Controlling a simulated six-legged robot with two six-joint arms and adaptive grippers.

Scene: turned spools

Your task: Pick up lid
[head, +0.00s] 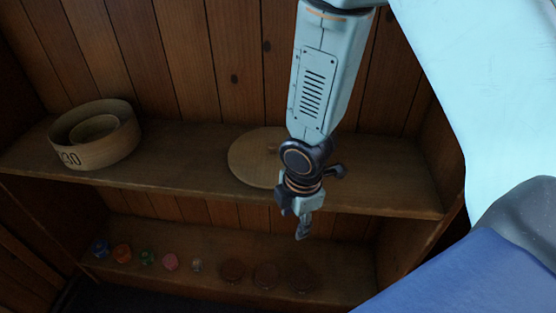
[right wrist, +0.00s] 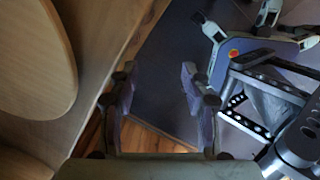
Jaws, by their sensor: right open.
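The lid (head: 249,158) is a flat, round, pale wooden disc with a small knob, lying on the upper shelf. My right arm hides its right part in the head view. In the right wrist view a large pale disc, apparently the lid (right wrist: 38,58), is cut off at the left edge. My right gripper (head: 303,226) hangs just in front of the shelf edge, right of the lid and apart from it. In the right wrist view its fingers (right wrist: 157,85) are spread with nothing between them. My left gripper is not in view.
A round wooden box (head: 112,149) marked "30", with a smaller ring inside, stands left on the upper shelf (head: 190,157). The lower shelf (head: 215,239) holds a row of small coloured pieces (head: 147,257) and dark round pieces (head: 265,275). The upper shelf's right end is clear.

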